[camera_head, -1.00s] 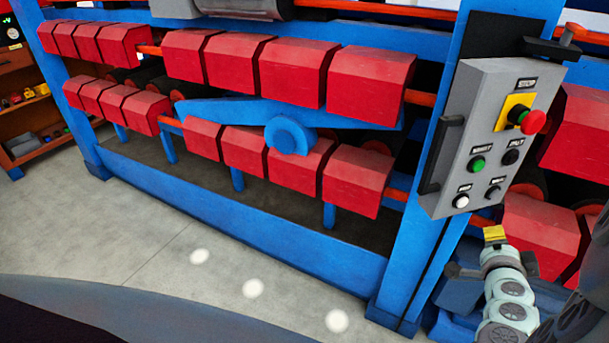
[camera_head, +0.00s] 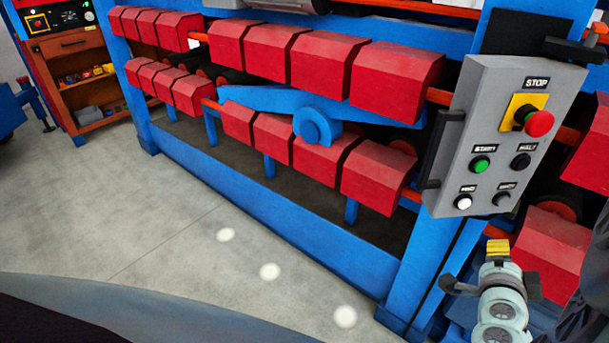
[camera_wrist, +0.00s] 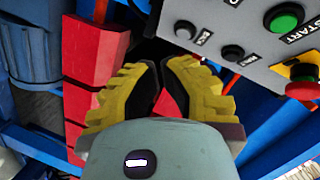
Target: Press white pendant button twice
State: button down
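The white button (camera_head: 463,202) is the lower left button on the grey pendant box (camera_head: 459,113), which hangs on the blue post. My gripper (camera_head: 497,246) is below and to the right of the white button in the head view, fingers pointing up. In the wrist view my gripper's yellow, black-padded fingers (camera_wrist: 161,66) meet at the tips with nothing between them. It looks shut and empty.
The box also carries a green start button (camera_head: 481,164), black buttons (camera_head: 521,161) and a red stop knob (camera_head: 539,124) on a yellow plate. A black handle (camera_head: 442,149) sits on its left side. Red blocks (camera_head: 379,176) line the blue frame. Grey floor (camera_head: 180,235) is clear at left.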

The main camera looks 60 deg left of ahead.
aim_at(464, 203)
jog(key=w+a+p, duration=0.2)
jog(key=w+a, duration=0.2)
jog(key=a, duration=0.3)
jog(key=shift+a, duration=0.25)
jog(key=c, duration=1.7)
grip_release()
jog(key=shift+w+d, duration=0.1)
grip_shut()
jog(key=shift+w+a, duration=0.2)
jog(key=shift+a, duration=0.15)
jog(key=shift+w+a, duration=0.2)
jog(key=shift+a, duration=0.15)
jog(key=shift+s+d, duration=0.4)
jog(key=shift+d, duration=0.3)
